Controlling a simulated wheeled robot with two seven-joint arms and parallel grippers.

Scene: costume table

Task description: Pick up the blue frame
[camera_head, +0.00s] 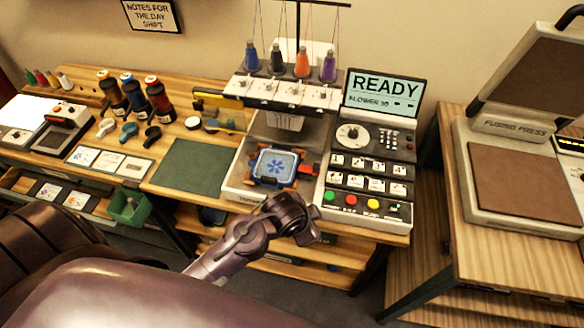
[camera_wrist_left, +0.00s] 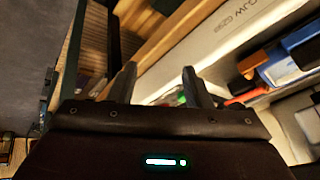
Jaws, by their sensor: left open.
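The blue frame (camera_head: 262,179) sits at the embroidery machine, on its white bed below the needle heads. It holds a light panel with a blue flower-like motif, and a red part shows at its right side. In the left wrist view a part of the blue frame (camera_wrist_left: 302,40) shows at the right edge. My left gripper (camera_wrist_left: 158,75) is open and empty, with its two fingers apart and short of the frame. In the head view my left arm reaches in from the lower left and ends just in front of the machine; its fingers cannot be made out there.
The control panel (camera_head: 367,160) with coloured buttons stands right of the frame, under a READY screen (camera_head: 384,93). A green mat (camera_head: 195,166) lies to the left. Thread spools (camera_head: 160,98) stand farther left. A fusing press (camera_head: 520,180) stands on the right table, across a gap.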

